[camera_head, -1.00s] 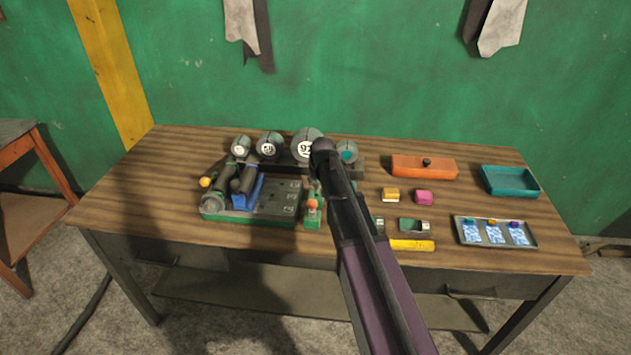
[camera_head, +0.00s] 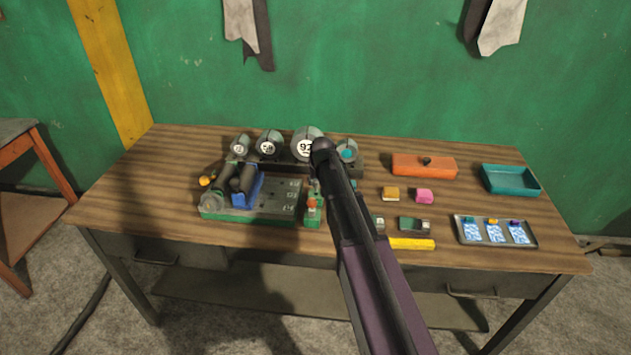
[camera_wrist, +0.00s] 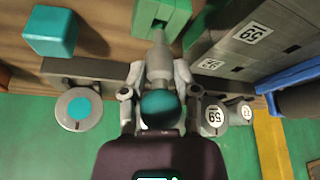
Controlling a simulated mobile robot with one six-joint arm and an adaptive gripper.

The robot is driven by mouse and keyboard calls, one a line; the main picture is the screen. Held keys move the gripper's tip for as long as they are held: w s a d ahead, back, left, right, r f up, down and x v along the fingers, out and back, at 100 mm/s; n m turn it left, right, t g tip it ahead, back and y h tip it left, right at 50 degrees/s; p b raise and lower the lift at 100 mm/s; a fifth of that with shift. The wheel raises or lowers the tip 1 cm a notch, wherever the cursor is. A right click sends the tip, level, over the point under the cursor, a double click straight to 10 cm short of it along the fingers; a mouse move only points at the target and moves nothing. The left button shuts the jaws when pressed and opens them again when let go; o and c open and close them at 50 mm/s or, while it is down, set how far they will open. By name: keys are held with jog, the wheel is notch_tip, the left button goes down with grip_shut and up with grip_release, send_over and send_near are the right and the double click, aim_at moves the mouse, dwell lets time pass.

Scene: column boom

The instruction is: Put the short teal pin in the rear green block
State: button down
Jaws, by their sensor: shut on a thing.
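My gripper (camera_wrist: 160,72) is shut on the short teal pin, whose round teal head (camera_wrist: 160,109) lies between the jaws in the wrist view. A grey shank points away from the jaws toward a green block (camera_wrist: 161,14) at the top. The shank's end overlaps the block's edge; I cannot tell whether they touch. In the head view my arm hides the jaws and the pin. A green block with an orange top (camera_head: 312,213) shows left of my arm; I cannot tell whether it is the same block.
A teal cube (camera_wrist: 50,31) lies beside the block. Round numbered weights (camera_head: 268,144) stand in a row at the back. A grey numbered plate (camera_head: 275,200) and a blue holder (camera_head: 247,189) are left. An orange box (camera_head: 423,167), teal tray (camera_head: 510,180) and card tray (camera_head: 525,240) are right.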

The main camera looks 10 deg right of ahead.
jog(key=shift+f+b, duration=1.3)
jog(key=shift+f, duration=0.1)
dwell(0.6)
dwell(0.3)
jog(key=shift+c, duration=1.4)
grip_release()
jog(key=shift+r, duration=0.15)
